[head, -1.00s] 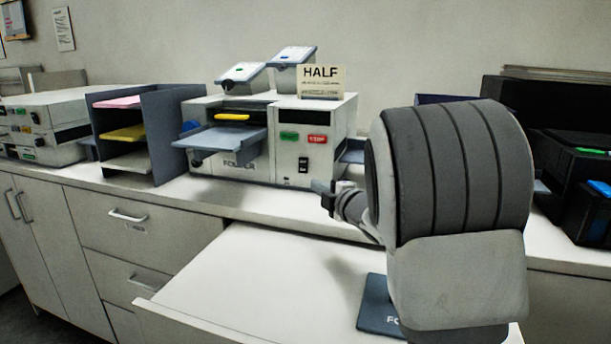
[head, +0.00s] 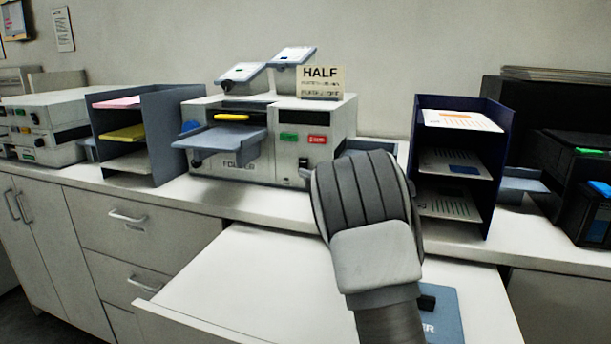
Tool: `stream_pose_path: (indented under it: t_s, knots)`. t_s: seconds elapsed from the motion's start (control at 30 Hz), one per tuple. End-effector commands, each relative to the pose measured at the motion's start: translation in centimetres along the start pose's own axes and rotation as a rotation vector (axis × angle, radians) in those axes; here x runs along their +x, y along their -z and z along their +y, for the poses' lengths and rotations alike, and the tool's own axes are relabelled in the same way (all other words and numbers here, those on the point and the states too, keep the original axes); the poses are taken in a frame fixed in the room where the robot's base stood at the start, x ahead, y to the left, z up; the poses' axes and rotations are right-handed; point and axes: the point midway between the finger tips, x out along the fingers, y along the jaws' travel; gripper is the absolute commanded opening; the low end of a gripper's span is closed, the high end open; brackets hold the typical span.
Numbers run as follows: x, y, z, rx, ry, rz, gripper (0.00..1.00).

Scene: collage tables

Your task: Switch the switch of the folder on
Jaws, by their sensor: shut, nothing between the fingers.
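The folder (head: 268,170) is the pale machine with FOLDER lettering on the back counter. Its front has a green button (head: 289,137) and a red button (head: 317,139). The black rocker switch (head: 303,162) shows below them, partly covered at its lower edge; its position is too small to read. My arm's grey wrist stands in front of the folder's right lower corner.
A HALF sign (head: 321,83) stands on the folder. Paper sorters stand on its left (head: 162,125) and right (head: 497,170). A blue FOLDER-type booklet (head: 446,312) lies on the pulled-out surface (head: 235,280), whose left part is clear. Black machines (head: 560,160) stand at the right.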

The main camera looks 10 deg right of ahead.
Motion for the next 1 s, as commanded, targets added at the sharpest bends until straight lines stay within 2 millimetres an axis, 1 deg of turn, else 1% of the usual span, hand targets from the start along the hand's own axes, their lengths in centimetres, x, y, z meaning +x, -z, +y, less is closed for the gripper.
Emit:
stream_pose_path:
  t_s: [0.33, 0.6, 0.67, 1.0]
  knots:
    - [0.05, -0.06, -0.08, 0.000, 0.000, 0.000, 0.00]
    - [0.53, -0.51, -0.89, -0.040, -0.042, 0.000, 0.00]
    - [0.47, -0.43, -0.20, -0.042, -0.044, 0.001, 0.00]
    - [0.53, -0.27, -0.30, -0.042, -0.042, 0.001, 0.00]
